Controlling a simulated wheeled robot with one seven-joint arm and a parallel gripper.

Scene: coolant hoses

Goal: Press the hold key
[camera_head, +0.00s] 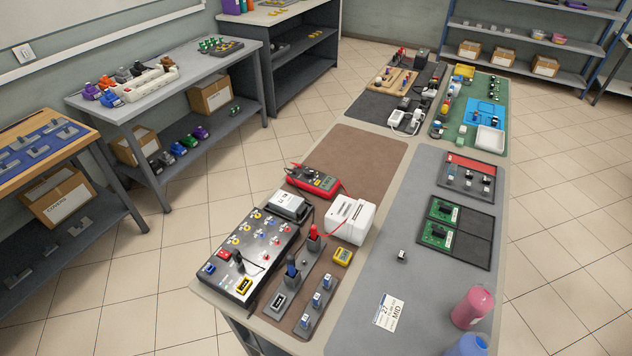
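A red handheld meter (314,181) with a dark face lies on the brown mat in the middle of the near table. A red lead runs from it toward the white box on its right. Its keys are too small to tell apart, so I cannot make out which one is the hold key. A small yellow device (343,257) lies nearer, below the white box; its markings are also too small to read. My gripper is not in view.
A white box (350,219) and a black-and-white case (289,206) stand close to the meter. A panel with coloured sockets (247,254) and probe holders are nearer. Pink (472,307) and blue (468,345) bottles stand at the near right. The brown mat (362,158) behind the meter is clear.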

